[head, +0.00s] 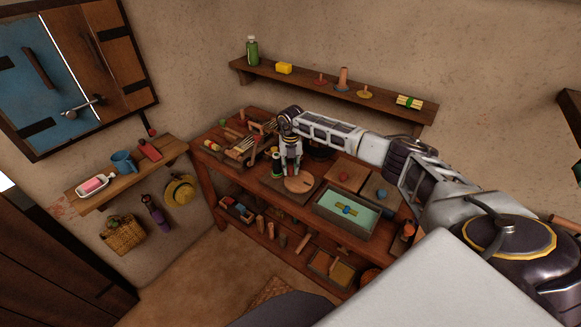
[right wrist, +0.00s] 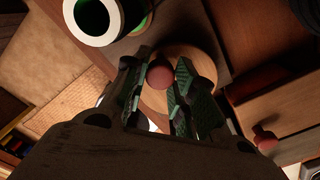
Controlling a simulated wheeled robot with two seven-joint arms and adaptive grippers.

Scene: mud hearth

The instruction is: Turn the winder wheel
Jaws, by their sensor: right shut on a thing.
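The winder wheel (head: 302,185) is a pale round wooden disc on a board on the workbench in the head view. In the right wrist view the wheel (right wrist: 203,62) lies just beyond my fingers, with a round red knob (right wrist: 160,76) on it. My right gripper (head: 291,174) points down at the wheel's left side; in its wrist view the fingers (right wrist: 159,82) are closed around the knob, one on each side. A white-rimmed green spool (right wrist: 93,18) stands beside the wheel, and the same spool (head: 276,164) shows left of the gripper. My left gripper is out of view.
On the workbench (head: 205,152), a tray (head: 318,207) of pale green liquid lies right of the wheel, and a wooden rack (head: 243,150) stands to the left. A wall shelf (head: 375,99) with small items runs behind. A red-knobbed drawer (right wrist: 285,112) shows in the wrist view.

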